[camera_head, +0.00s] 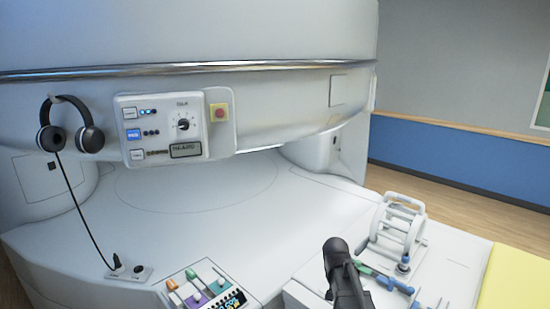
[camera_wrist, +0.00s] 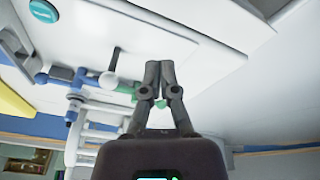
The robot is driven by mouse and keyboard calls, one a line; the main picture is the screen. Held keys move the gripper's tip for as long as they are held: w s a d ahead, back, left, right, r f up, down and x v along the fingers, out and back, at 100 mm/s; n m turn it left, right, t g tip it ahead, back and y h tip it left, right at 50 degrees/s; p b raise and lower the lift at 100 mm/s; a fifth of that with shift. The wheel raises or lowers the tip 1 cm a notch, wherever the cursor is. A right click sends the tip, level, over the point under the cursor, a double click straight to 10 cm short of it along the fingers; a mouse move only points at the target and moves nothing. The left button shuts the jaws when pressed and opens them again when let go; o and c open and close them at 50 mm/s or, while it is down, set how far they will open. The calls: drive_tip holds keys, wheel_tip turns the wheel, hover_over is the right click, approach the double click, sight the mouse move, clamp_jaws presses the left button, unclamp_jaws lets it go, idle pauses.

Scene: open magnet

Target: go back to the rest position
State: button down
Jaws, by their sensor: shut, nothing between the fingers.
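My gripper (camera_wrist: 160,68) shows in the wrist view with its two dark fingers together at the tips and nothing between them. Behind the fingers in that view are white tubular rails (camera_wrist: 100,132) and a pipe with blue and green fittings (camera_wrist: 75,90); the fingers overlap part of this in the picture, and I cannot tell the gap. In the head view, a dark part of my arm (camera_head: 345,272) stands at the lower right, just left of a white ringed frame (camera_head: 400,228). The fingertips cannot be made out clearly there.
The large white magnet (camera_head: 240,35) fills the back, with a control panel (camera_head: 160,130) and a hanging headset (camera_head: 70,128). A slider box (camera_head: 207,290) is at the front. A yellow pad (camera_head: 515,280) lies at right. The white surface (camera_head: 250,225) in the middle is clear.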

drive_tip(key=s+a+n+g+y, duration=0.1)
drive_tip(key=s+a+n+g, duration=0.1)
drive_tip(key=s, duration=1.4)
drive_tip(key=shift+a+f+n, duration=0.25)
drive_tip(key=shift+a+n, duration=0.3)
drive_tip(key=shift+n, duration=0.25)
